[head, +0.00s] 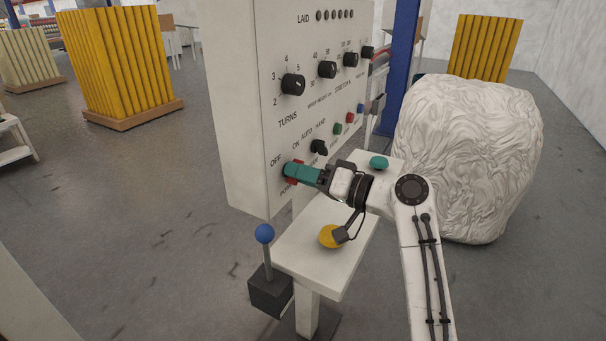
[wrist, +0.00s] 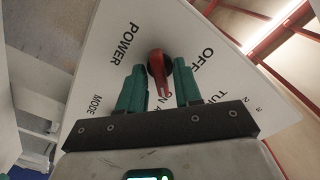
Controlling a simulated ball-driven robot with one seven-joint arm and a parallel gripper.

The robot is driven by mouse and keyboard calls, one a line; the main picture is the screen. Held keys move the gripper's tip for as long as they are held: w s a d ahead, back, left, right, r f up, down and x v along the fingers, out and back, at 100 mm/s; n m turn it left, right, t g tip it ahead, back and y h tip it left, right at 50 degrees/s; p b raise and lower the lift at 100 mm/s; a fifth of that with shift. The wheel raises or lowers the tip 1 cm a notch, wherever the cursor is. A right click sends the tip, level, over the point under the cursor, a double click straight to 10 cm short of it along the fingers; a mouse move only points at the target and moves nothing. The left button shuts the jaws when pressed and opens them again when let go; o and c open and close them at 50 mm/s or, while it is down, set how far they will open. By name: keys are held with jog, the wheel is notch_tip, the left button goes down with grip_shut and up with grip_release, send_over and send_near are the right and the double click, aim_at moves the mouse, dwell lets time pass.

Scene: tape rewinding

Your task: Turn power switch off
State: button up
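The red power switch (wrist: 158,68) is a round knob on the white control panel (head: 240,110). In the wrist view its narrow handle points down the picture, toward the ON label. The POWER label is left of it and OFF is right. In the head view the switch (head: 289,181) is mostly hidden behind my fingers at the panel's lower part. My gripper (wrist: 159,82) has teal fingers, open, one on each side of the switch, with gaps beside the narrow handle. Whether a finger touches the knob's rim I cannot tell. My gripper also shows in the head view (head: 290,171).
A black mode knob (head: 319,147) is close to the right of my gripper. A blue-tipped lever (head: 264,234) stands in front. A large white wrapped bale (head: 470,150) is at right.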

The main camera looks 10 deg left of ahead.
grip_shut()
jog(key=shift+f, duration=0.1)
jog(key=shift+f+b, duration=0.1)
jog(key=shift+b, duration=0.4)
jog(key=n+b, duration=1.7)
jog(key=b, duration=0.4)
jog(key=shift+n, duration=0.6)
jog(key=shift+o, duration=1.4)
grip_release()
